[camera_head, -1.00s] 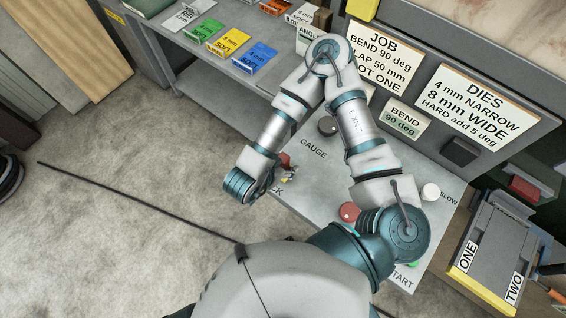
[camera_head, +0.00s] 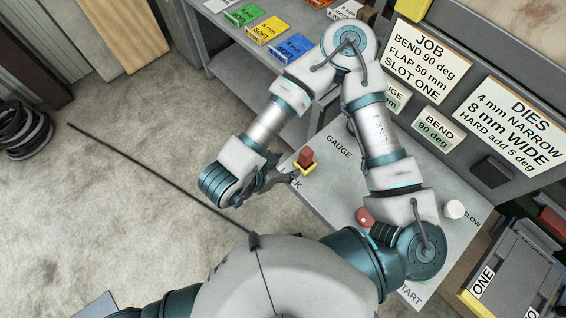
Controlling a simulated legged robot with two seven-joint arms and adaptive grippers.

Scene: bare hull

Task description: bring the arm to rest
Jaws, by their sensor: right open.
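My right arm comes up from the bottom right and bends over the control panel (camera_head: 330,185). Its elbow is high, in front of the signs, and its forearm comes down to the left. My right gripper (camera_head: 288,175) is open, partly hidden by the wrist, beside a red switch on a yellow base (camera_head: 306,160) at the panel's left edge. I see nothing held in it. Whether a finger touches the switch I cannot tell. My left gripper is not in view; only a part of my left arm shows at the bottom left.
The panel also carries a red button (camera_head: 365,217) and a white knob (camera_head: 454,209). A shelf with coloured boxes (camera_head: 268,29) stands at the back. A tray labelled ONE (camera_head: 512,265) is at the lower right. The floor (camera_head: 130,190) on the left is mostly open; a black coil (camera_head: 22,130) lies there.

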